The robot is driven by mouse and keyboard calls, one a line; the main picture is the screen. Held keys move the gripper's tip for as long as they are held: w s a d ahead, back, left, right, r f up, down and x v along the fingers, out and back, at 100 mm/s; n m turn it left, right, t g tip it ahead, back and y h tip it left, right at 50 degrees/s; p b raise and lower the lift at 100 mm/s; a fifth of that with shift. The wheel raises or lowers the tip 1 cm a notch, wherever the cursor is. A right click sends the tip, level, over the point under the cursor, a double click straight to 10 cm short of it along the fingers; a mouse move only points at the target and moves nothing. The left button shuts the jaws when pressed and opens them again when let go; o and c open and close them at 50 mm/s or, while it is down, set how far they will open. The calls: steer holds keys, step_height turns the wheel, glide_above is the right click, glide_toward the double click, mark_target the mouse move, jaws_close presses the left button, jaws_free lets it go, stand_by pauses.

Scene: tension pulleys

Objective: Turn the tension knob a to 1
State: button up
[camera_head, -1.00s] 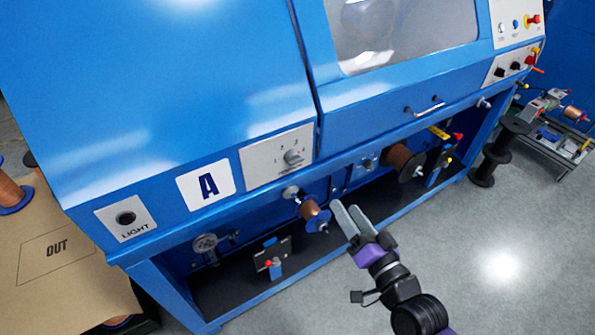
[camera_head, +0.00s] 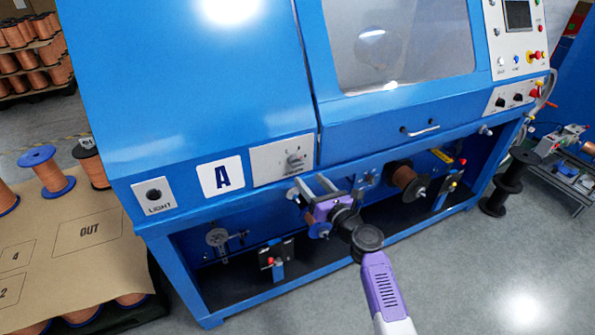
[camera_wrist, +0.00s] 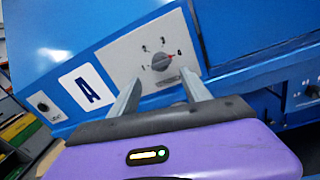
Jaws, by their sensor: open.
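The tension knob (camera_head: 294,162) is a grey dial on a silver panel (camera_head: 268,165), right of the white "A" label (camera_head: 222,178) on the blue machine. My gripper (camera_head: 314,184) is open and empty, just below and in front of the knob in the head view. In the wrist view its two fingers (camera_wrist: 160,90) point up toward the panel, the knob showing between and beyond them, apart from both.
Copper spools (camera_head: 403,174) and a blue-flanged spool partly behind my gripper sit in the lower bay. A LIGHT button (camera_head: 154,194) is at the left. A cardboard-topped pallet marked OUT (camera_head: 90,255) stands at the left.

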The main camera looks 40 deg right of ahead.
mark_target(297, 166)
steer(key=shift+b+x, duration=0.45)
steer(key=shift+x, duration=3.35)
steer(key=shift+d, duration=0.1)
steer(key=c, duration=1.2)
